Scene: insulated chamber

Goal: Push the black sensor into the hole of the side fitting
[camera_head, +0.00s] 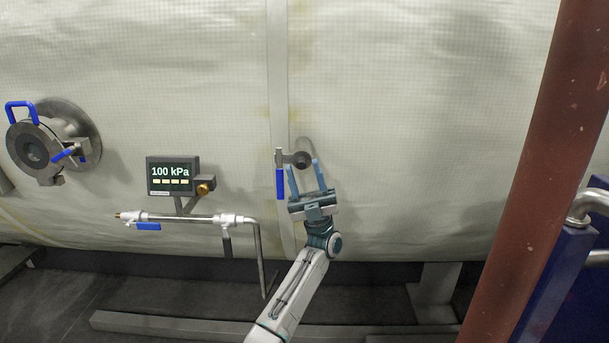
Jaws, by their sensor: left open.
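The side fitting (281,158) is a small grey valve on the chamber wall with a blue lever hanging down. A dark round piece (302,160) sits at its right end; I cannot tell whether this is the black sensor or the fitting's own end. My left gripper (304,167) is open just below and in front of it, its two blue fingers pointing up. The fingertips appear one on each side of the dark piece; contact cannot be told. My right gripper is not in view.
A gauge display (172,172) reading 100 kPa stands left, above a pipe (185,219) with blue-handled valves. A round flanged port (50,140) is at far left. A red-brown column (545,150) and a blue panel (555,280) block the right. The wall between is clear.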

